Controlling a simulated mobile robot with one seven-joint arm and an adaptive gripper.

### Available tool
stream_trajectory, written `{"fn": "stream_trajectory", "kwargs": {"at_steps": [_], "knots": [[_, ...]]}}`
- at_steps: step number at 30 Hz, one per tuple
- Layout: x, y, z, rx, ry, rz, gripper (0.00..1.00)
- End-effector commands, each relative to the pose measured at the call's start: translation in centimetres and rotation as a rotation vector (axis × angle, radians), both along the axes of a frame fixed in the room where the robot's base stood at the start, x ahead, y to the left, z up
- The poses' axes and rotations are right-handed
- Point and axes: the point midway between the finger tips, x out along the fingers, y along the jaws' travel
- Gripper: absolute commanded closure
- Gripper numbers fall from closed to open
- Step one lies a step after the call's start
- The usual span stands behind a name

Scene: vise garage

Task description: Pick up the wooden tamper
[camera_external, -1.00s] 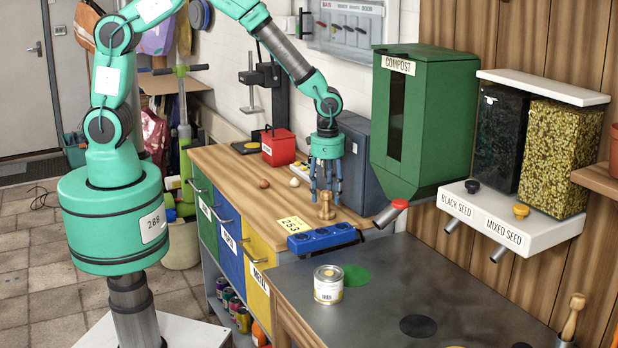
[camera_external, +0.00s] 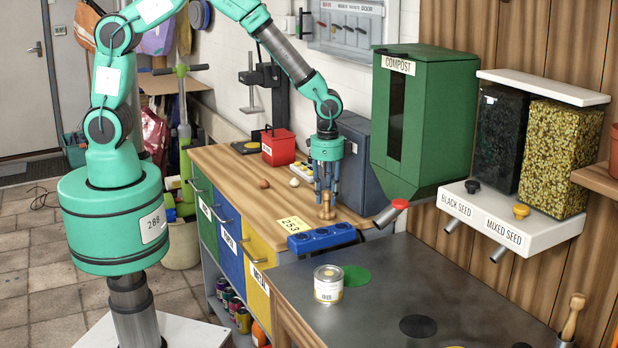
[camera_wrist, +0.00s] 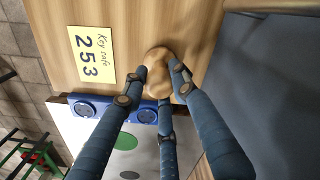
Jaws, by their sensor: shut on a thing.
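The wooden tamper (camera_external: 326,212) stands upright on the wooden counter (camera_external: 240,172), close behind the blue rack (camera_external: 321,238). It also shows in the wrist view as a rounded light-brown piece (camera_wrist: 157,62) between my fingertips. My gripper (camera_external: 327,194) points straight down over the tamper. Its blue-wrapped fingers are closed around the tamper's upper part, and the wrist view shows the fingertips (camera_wrist: 160,90) against it. The tamper's base appears to rest on the counter. Its top is partly hidden by the fingers.
A yellow "253" card (camera_external: 293,224) lies left of the tamper. A red box (camera_external: 278,147) and small round items stand farther back. The green compost bin (camera_external: 428,120) and a dark blue-grey cabinet (camera_external: 362,165) are close on the right. A tin (camera_external: 328,284) stands on the grey bench in front.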

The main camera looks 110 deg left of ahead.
Motion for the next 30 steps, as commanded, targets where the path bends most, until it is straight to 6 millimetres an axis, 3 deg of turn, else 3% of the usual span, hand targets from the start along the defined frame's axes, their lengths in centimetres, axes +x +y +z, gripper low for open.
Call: {"fn": "stream_trajectory", "kwargs": {"at_steps": [11,20,30], "knots": [[0.1,0.0,0.6,0.0,-0.002,0.0,1.0],[0.1,0.0,3.9,0.001,-0.002,0.0,1.0],[-5.5,-1.9,4.2,0.0,0.0,0.0,1.0]]}}
